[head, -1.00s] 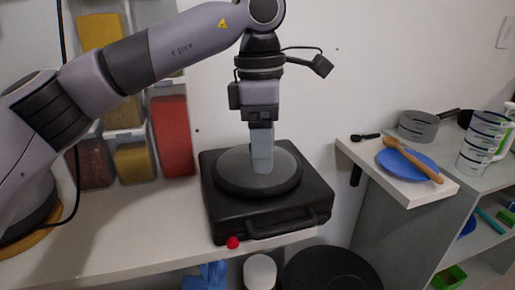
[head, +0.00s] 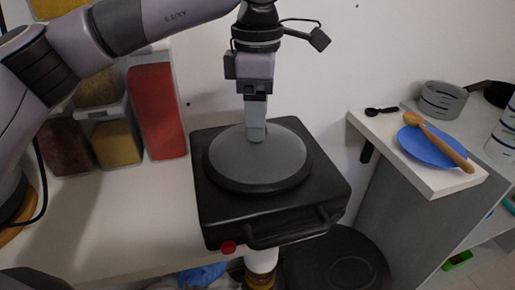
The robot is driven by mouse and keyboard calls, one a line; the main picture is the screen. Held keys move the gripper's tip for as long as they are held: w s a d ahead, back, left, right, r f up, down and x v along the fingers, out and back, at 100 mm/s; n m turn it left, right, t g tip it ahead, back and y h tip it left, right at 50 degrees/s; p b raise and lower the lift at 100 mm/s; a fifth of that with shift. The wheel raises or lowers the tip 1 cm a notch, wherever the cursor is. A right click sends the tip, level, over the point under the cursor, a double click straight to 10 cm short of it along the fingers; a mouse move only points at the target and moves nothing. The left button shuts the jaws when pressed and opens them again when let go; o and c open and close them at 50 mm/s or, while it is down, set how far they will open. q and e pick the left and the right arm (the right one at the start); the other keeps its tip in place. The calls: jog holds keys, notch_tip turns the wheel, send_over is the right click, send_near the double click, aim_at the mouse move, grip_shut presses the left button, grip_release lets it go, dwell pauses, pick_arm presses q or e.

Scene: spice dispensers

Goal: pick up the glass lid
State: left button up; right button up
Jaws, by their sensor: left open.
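A round grey disc with a dark rim, which looks like the glass lid (head: 235,165), lies flat on a black portable stove (head: 225,215) with a front handle and a red knob. My left gripper (head: 256,138) points straight down over the back-middle of the lid. Its fingers overlap the lid in the picture, and I cannot tell whether they touch it. The gripper is open, seen edge-on, with nothing visible in it. Any knob on the lid is hidden behind the fingers. My right gripper is not in view.
Spice dispensers, one red (head: 156,110), stand against the wall at left on the white counter (head: 120,215). At right, a shelf (head: 385,130) holds a blue plate (head: 425,150) with a wooden spoon (head: 440,140). A black round bin (head: 345,262) stands below the counter's front edge.

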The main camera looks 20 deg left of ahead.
pick_arm(q)
notch_tip(320, 180, down, 2)
jog(key=shift+f, duration=0.1)
grip_shut()
jog(key=shift+w+r, duration=0.1)
jog(key=shift+r, duration=0.1)
